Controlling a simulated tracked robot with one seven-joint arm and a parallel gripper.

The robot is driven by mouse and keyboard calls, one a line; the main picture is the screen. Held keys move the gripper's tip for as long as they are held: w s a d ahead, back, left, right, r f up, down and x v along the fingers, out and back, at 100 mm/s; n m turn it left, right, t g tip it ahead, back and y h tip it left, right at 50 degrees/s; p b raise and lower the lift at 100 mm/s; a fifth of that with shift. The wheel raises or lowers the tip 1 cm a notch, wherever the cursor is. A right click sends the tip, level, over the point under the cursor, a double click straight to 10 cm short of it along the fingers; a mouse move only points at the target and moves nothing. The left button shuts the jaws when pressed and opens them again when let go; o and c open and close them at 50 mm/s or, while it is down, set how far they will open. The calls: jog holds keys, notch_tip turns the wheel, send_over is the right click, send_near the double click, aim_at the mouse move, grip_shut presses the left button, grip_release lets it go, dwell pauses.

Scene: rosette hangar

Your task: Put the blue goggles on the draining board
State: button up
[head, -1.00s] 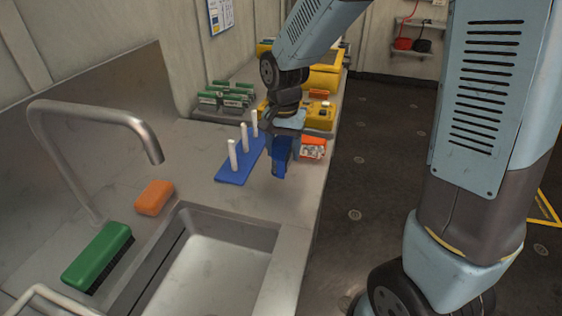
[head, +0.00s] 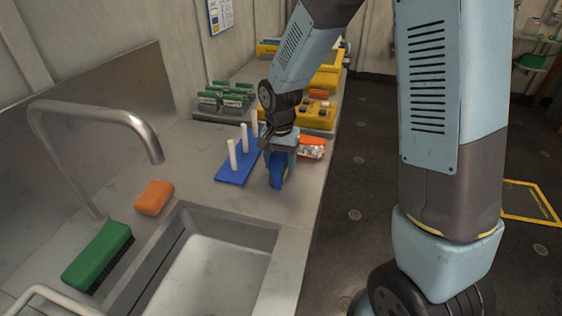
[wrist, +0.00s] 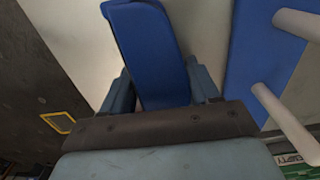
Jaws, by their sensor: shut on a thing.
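The blue goggles (head: 276,181) hang below my gripper (head: 279,160), which is shut on them. In the wrist view the goggles (wrist: 152,55) stand out as a long blue shape between the fingers. They are over the bare steel worktop (head: 200,136) behind the sink, right of a blue board with white pegs (head: 232,173). I take this steel surface beside the sink to be the draining board. The goggles are low, but I cannot tell whether they touch the steel. The blue pegged board (wrist: 262,50) also shows at the right of the wrist view.
A steel sink (head: 215,265) and tap (head: 95,115) are in front. An orange sponge (head: 154,197) and green brush (head: 98,255) lie left of the sink. An orange-and-white packet (head: 312,148) is just behind my gripper. Green boxes (head: 225,97) and yellow items stand farther back.

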aim_at(283, 156)
jog(key=o, duration=1.1)
jog(key=shift+f, duration=0.1)
notch_tip(283, 156, up, 12)
jog(key=shift+r, duration=0.1)
jog(key=s+d+r+n+t, duration=0.1)
jog(key=s+d+r+t, duration=0.1)
jog(key=s+d+r, duration=0.2)
jog(key=s+d+r+n+t, duration=0.1)
jog(key=s+d+r, duration=0.4)
jog(key=s+d, duration=0.3)
jog(key=s+d+r+n+t, duration=0.2)
jog(key=s+d+r, duration=0.2)
jog(key=s+d, duration=0.3)
jog(key=shift+s+r+t, duration=0.15)
jog(key=shift+r+t, duration=0.05)
jog(key=shift+t, duration=0.1)
